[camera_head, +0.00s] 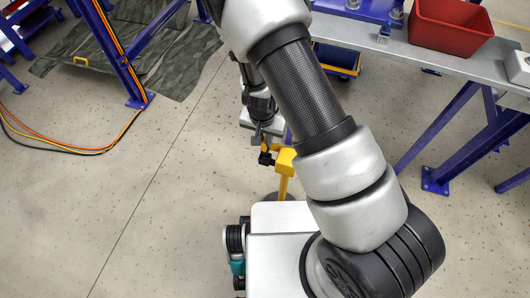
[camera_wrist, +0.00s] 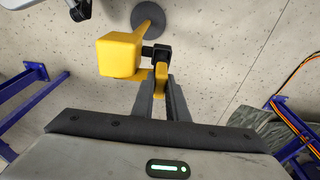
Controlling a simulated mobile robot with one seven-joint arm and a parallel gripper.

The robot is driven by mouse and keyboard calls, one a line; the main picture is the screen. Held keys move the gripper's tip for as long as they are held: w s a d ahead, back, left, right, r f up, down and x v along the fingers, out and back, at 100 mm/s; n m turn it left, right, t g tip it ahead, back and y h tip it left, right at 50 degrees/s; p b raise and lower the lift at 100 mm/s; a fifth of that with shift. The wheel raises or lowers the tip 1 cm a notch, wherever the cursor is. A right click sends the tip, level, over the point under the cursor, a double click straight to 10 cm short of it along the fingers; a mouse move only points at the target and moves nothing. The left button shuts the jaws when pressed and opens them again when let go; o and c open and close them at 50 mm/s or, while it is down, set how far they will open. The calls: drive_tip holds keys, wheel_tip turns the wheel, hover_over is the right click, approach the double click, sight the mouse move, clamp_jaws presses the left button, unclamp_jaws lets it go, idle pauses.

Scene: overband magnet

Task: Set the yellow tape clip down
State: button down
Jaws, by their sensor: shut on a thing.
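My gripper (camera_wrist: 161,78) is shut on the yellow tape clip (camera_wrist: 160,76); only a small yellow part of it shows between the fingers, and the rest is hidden. A dark piece sits at the fingertips. A yellow post (camera_wrist: 120,55) with a block-shaped head stands right beside the clip, to its left in the wrist view. Whether clip and post head touch, I cannot tell. In the head view the post head (camera_head: 286,160) is just right of and below my gripper (camera_head: 265,152), and the clip is hard to make out.
The post stands on a round grey base (camera_wrist: 147,16) on the floor. A grey bench (camera_head: 440,58) with blue legs and a red bin (camera_head: 450,24) is at the right. A blue frame (camera_head: 112,50) with orange cables is at the left.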

sight(265, 149)
wheel_tip(265, 149, down, 6)
drive_tip(key=shift+r+b, duration=0.15)
drive_tip(key=shift+b, duration=0.6)
drive_tip(key=c, duration=1.7)
unclamp_jaws()
drive_tip(key=shift+c, duration=0.2)
drive_tip(key=r+p, duration=0.1)
drive_tip(key=r, duration=0.3)
drive_tip(key=s+r+p, duration=0.1)
drive_tip(key=r+p, duration=0.1)
drive_tip(key=r, duration=0.2)
drive_tip(key=r+p, duration=0.1)
drive_tip(key=r, duration=0.3)
drive_tip(key=shift+s+a, duration=0.3)
drive_tip(key=shift+a, duration=0.05)
